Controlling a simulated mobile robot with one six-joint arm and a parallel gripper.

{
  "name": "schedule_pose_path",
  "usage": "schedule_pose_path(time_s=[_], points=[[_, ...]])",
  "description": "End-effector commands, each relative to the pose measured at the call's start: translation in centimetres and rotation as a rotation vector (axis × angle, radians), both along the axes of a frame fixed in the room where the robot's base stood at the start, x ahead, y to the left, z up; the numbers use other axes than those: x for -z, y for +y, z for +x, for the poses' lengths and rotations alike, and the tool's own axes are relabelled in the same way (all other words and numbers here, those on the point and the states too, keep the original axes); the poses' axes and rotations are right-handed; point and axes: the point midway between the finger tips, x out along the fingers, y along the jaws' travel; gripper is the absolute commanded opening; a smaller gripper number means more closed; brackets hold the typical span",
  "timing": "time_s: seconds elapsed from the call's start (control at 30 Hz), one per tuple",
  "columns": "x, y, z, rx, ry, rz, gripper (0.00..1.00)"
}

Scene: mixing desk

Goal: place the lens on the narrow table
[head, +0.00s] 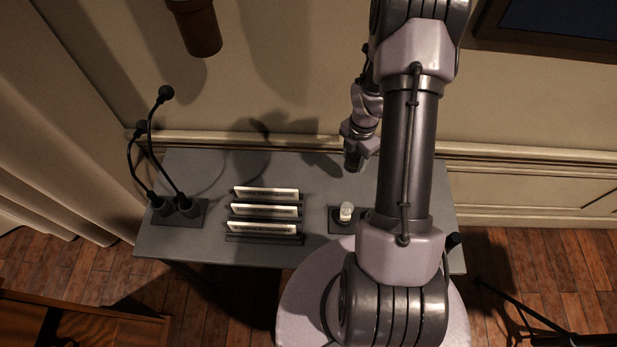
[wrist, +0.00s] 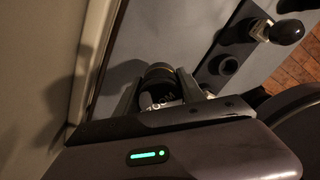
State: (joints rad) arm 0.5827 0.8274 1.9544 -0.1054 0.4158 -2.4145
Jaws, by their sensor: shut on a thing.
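My gripper (wrist: 160,88) is shut on the lens (wrist: 158,76), a dark short cylinder between the two fingers in the wrist view. In the head view a dark cylinder, likely the lens (head: 353,161), shows at the end of my arm, over the back part of the grey narrow table (head: 200,240). I cannot tell whether its underside touches the tabletop. My arm covers the table's right part in the head view. The grey tabletop (wrist: 190,35) also shows beyond the fingers in the wrist view.
Two gooseneck microphones (head: 180,211) stand at the table's left. Several name plates (head: 265,211) stand in the middle. A dark plate with a small pale-topped piece (head: 346,211) lies right of them. The wall (head: 270,100) runs close behind the table.

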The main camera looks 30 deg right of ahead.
Motion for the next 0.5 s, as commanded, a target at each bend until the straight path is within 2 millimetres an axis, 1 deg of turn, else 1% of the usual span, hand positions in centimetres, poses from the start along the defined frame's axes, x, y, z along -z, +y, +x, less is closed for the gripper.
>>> schedule_pose_path(time_s=[0.07, 0.2, 0.37, 0.5], points=[[0.9, 0.0, 0.0, 0.000, 0.001, 0.001, 0.00], [4.7, 0.1, -0.1, -0.001, 0.003, 0.003, 0.00], [7.0, 0.0, -0.1, 0.001, 0.001, 0.001, 0.00], [9.6, 0.0, -0.1, 0.001, 0.002, 0.002, 0.00]])
